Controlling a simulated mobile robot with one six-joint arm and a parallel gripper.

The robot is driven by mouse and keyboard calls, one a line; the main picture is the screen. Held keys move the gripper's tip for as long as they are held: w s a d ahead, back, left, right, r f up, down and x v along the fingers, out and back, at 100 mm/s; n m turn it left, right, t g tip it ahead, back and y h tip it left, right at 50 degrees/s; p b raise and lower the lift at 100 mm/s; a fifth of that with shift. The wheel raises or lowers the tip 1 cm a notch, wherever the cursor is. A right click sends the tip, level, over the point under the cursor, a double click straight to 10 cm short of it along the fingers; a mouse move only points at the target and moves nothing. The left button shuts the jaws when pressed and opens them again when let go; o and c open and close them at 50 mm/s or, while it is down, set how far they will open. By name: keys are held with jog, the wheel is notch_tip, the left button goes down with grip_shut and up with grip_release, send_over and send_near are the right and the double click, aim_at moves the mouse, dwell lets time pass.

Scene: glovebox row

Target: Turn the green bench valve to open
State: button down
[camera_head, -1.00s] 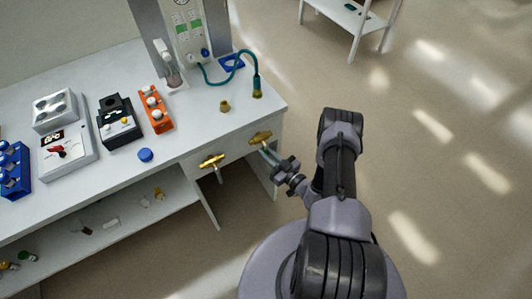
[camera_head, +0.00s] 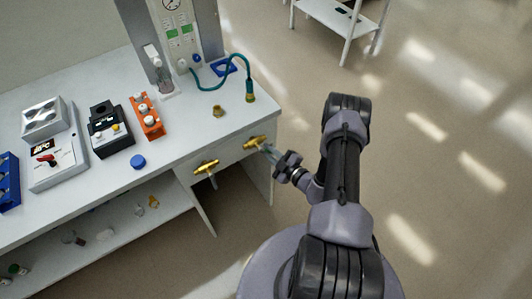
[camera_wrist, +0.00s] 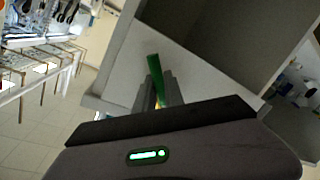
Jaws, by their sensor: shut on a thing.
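The green valve handle (camera_wrist: 157,78) shows in the wrist view as a green bar standing up between my gripper fingers. In the head view my gripper (camera_head: 268,149) reaches the right-hand brass valve (camera_head: 255,142) on the bench's front panel, near its right end. It also shows in the wrist view (camera_wrist: 154,95). My gripper is shut on the green handle. A glint of brass shows between the fingers; most of the valve body is hidden in the wrist view. In the head view the handle is too small and covered to make out clearly.
A second brass valve (camera_head: 206,167) sits to the left on the same panel. On the bench top (camera_head: 180,146) are a brass fitting (camera_head: 218,111), a blue cap (camera_head: 138,162), an orange rack (camera_head: 147,116) and a teal hose (camera_head: 233,62). The floor right of the bench is open.

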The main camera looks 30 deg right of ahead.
jog(key=shift+d+r+n, duration=0.3)
jog(key=shift+n, duration=0.5)
jog(key=c, duration=1.4)
grip_release()
jog(key=shift+r, duration=0.1)
jog(key=shift+c, duration=0.2)
